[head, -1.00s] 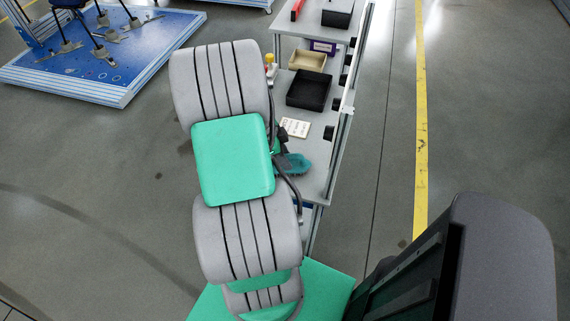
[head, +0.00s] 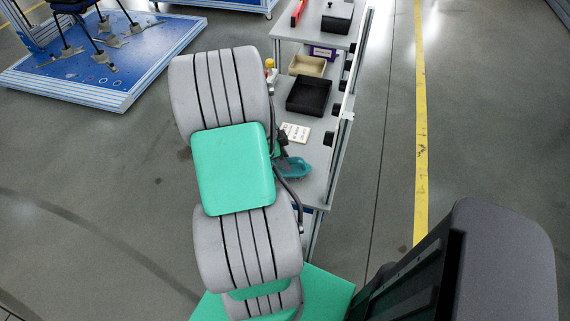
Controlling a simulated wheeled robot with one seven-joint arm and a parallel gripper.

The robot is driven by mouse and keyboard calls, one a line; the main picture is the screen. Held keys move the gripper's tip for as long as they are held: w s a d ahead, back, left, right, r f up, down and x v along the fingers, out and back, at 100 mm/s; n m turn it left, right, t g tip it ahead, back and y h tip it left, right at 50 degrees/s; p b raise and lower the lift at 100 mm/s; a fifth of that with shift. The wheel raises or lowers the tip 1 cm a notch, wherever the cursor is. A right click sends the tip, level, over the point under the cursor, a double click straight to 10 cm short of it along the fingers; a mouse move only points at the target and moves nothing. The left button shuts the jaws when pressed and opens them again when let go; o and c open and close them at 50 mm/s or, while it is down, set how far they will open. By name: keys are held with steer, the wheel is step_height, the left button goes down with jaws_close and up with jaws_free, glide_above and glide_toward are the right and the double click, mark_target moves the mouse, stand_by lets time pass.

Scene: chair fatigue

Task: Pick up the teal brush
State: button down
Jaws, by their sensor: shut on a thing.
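The teal brush (head: 296,167) is at the near end of the grey workbench (head: 312,186), just right of my arm. My gripper (head: 284,150) is mostly hidden behind my arm; only a dark part of it shows, at the brush's left end. It is shut on the brush. The fingertips are not clearly visible. I cannot tell whether the brush touches the bench top or is just above it.
On the bench are a white card (head: 295,132), a black tray (head: 309,96), a beige tray (head: 307,66) and a yellow-topped item (head: 270,66). A blue platform (head: 90,70) stands at upper left. The floor right of the bench is clear, with a yellow line (head: 421,130).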

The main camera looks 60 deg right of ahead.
step_height(320, 180, up, 3)
steer(key=shift+a+f, duration=0.1)
steer(key=shift+a, duration=0.05)
steer(key=s+a+r, duration=0.2)
steer(key=a+r, duration=0.2)
steer(key=a, duration=0.2)
steer(key=s+a+r, duration=0.3)
steer(key=a+r, duration=0.2)
steer(key=a, duration=0.1)
steer(key=shift+s+a+r+b, duration=0.25)
steer(key=shift+s+a+b, duration=0.05)
steer(key=shift+a+b, duration=0.1)
steer(key=c, duration=1.7)
jaws_free()
jaws_close()
